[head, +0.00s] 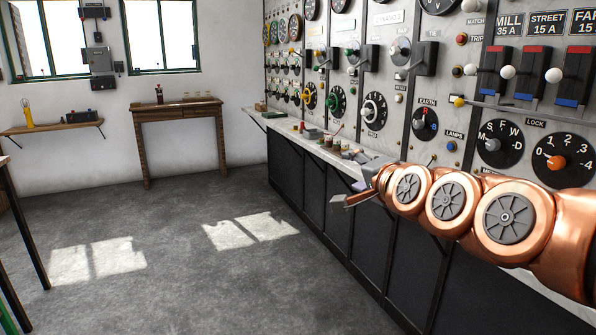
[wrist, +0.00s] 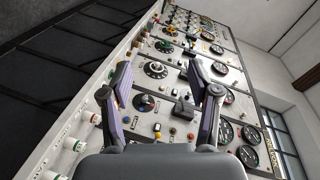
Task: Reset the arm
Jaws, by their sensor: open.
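My copper-coloured arm reaches in from the right in the head view, in front of the control panel. My gripper (head: 352,200) is at its left end, near the front edge of the panel's ledge and above the floor. In the wrist view my gripper (wrist: 163,95) shows two fingers spread wide apart with nothing between them. The control panel (wrist: 185,110), tilted in that view, lies beyond the fingers with its dials and knobs. I cannot see the fingers touching anything.
The control panel (head: 375,62) with switches and dials runs along the right. Its ledge (head: 290,124) carries several small items. A wooden table (head: 178,107) and a wall shelf (head: 50,126) stand at the back. The grey floor (head: 185,265) at the left is clear.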

